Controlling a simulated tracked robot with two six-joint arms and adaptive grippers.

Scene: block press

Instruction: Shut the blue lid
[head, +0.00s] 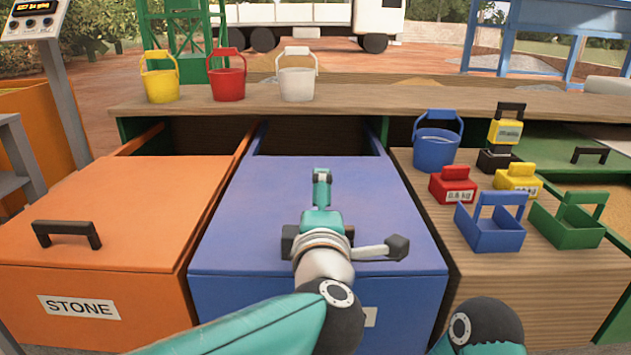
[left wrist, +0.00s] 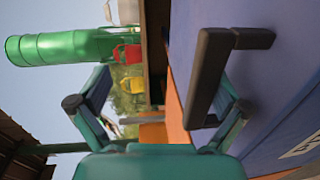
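The blue lid (head: 265,205) covers the front of the blue bin in the middle. A dark opening (head: 315,139) shows behind its back edge. The black lid handle (head: 289,242) is mostly hidden behind my left wrist in the head view. In the left wrist view the handle (left wrist: 207,82) lies close to the right-hand finger. My left gripper (head: 321,180) is over the blue lid; in the wrist view its fingers (left wrist: 163,88) are wide apart and hold nothing. I cannot tell whether a finger touches the handle. Only part of my right arm shows, at bottom right; its gripper is out of view.
An orange lid (head: 120,205) with a black handle lies to the left. A wooden ledge (head: 400,103) with yellow, red and white buckets runs behind. On the right, a wooden top (head: 440,225) carries a blue bucket (head: 437,145), weights and blue and green carriers.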

